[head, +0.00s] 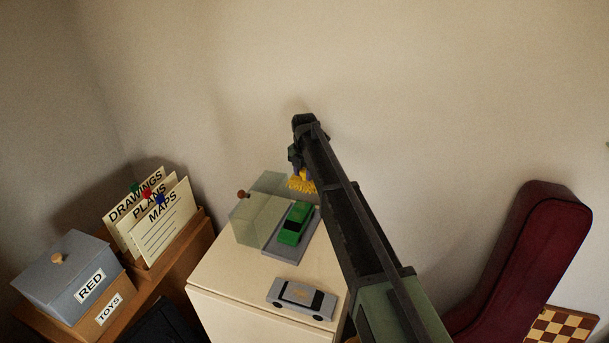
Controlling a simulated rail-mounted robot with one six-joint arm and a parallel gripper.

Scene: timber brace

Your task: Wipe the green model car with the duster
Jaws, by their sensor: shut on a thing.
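The green model car (295,224) stands on a grey base (284,252) on top of the cream cabinet. The duster (301,183) has yellow bristles and a bluish-purple part above them. My gripper (296,160) is shut on the duster and holds it above and just behind the green car, in line with its far end. The bristles look apart from the car. The duster's handle is mostly hidden by my gripper and arm.
A clear cover with a brown knob (243,194) stands left of the car. A silver model car (302,298) sits in front on the cabinet (215,275). A file box with cards (160,222) and a grey RED box (65,272) are left. A dark red instrument case (520,255) leans right.

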